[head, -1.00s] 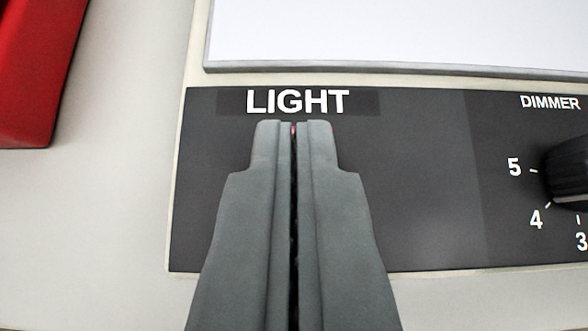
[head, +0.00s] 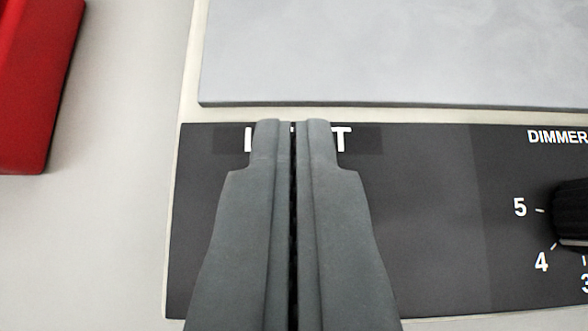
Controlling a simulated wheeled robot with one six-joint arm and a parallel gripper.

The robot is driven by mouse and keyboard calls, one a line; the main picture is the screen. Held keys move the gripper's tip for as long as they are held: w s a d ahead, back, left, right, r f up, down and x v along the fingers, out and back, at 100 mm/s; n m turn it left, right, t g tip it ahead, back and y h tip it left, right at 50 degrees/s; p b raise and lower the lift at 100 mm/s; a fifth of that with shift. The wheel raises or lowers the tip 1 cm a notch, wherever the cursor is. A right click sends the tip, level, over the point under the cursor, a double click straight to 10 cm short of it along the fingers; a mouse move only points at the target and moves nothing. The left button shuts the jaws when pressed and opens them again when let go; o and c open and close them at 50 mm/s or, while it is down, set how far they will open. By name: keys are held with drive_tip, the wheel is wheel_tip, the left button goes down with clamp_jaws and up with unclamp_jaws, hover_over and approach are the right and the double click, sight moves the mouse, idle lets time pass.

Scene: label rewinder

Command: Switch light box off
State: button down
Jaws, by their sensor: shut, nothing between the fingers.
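My gripper (head: 293,124) is shut and empty, its fingertips over the middle of the white LIGHT label (head: 343,139) on the dark control panel (head: 430,220). Only the label's first and last letters show. The light switch itself is not visible; my fingers cover the panel below the label. The light box surface (head: 400,55) above the panel is dull grey and looks unlit. I cannot tell whether the fingertips touch the panel.
A black dimmer knob (head: 574,210) with a number scale sits at the right edge, under the DIMMER label (head: 557,137). A red object (head: 35,80) stands at the upper left. The pale surface (head: 110,230) left of the panel is bare.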

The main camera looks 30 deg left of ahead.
drive_tip(key=shift+r, duration=0.6)
drive_tip(key=r, duration=0.3)
drive_tip(key=shift+w+a, duration=0.2)
drive_tip(key=w+r+v, duration=0.1)
drive_tip(key=v, duration=0.8)
drive_tip(key=shift+a+r, duration=0.15)
drive_tip(key=shift+r, duration=0.4)
drive_tip(key=shift+s, duration=0.1)
drive_tip(key=s+r+m+t+h, duration=0.1)
drive_tip(key=s+m+t+h, duration=0.1)
drive_tip(key=s, duration=1.8)
drive_tip(key=s+d+r+m+t+h, duration=0.1)
drive_tip(key=s+m+t+h, duration=0.2)
drive_tip(key=s, duration=1.7)
drive_tip(key=m+t, duration=0.1)
drive_tip(key=t, duration=0.2)
drive_tip(key=shift+d+r, duration=0.2)
drive_tip(key=shift+d, duration=0.1)
drive_tip(key=shift+s, duration=0.1)
